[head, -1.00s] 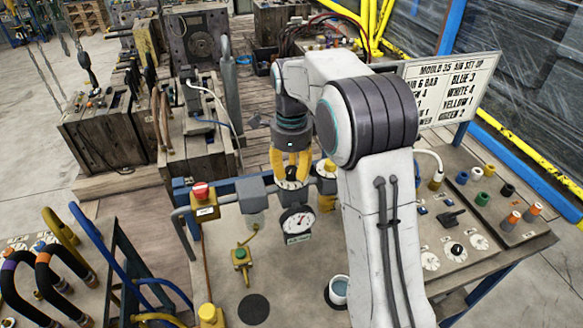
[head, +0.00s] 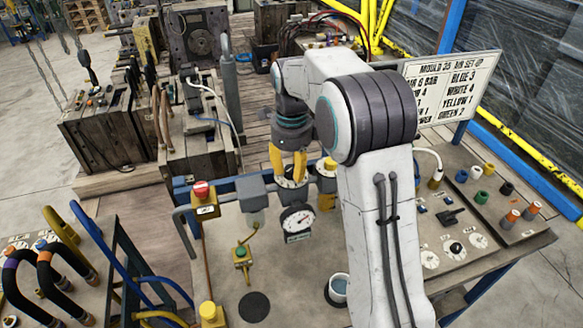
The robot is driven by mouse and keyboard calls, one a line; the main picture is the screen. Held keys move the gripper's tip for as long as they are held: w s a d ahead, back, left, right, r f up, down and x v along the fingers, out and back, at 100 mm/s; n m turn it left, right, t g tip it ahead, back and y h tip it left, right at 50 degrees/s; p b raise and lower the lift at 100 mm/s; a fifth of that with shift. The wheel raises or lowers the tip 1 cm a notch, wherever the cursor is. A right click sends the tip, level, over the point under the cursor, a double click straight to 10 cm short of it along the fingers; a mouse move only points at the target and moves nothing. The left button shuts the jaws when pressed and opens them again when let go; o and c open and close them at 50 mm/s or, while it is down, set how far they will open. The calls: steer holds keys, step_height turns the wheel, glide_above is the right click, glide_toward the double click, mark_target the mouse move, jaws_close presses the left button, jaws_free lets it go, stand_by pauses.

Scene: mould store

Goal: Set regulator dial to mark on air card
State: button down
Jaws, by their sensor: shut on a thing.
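The regulator dial (head: 291,183) is a round knob with a pale scale ring, above the pressure gauge (head: 298,220) on the bench's air line. My gripper (head: 288,169), with yellow fingers, points down and is shut on the dial; the fingers hide most of the knob. The dial's pointer and marks are too small to read. The air card (head: 452,85) is a white board headed "MOULD 35 AIR SET UP" at the upper right. It lists colours with numbers; my arm covers part of its left side, where "6 BAR" shows.
A red-topped button box (head: 204,200) stands left of the regulator, and a yellow-collared unit (head: 326,176) sits close on its right. Coloured plugs (head: 482,198) and switches are on the bench at right. Blue rails and hoses (head: 50,250) are at left.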

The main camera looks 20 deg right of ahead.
mark_target(291, 168)
steer(key=shift+s+f, duration=0.1)
steer(key=shift+f, duration=0.1)
steer(key=c, duration=0.8)
jaws_free()
steer(key=shift+r, duration=0.15)
steer(key=shift+r, duration=0.15)
step_height(291, 168, up, 12)
steer(key=shift+f, duration=0.15)
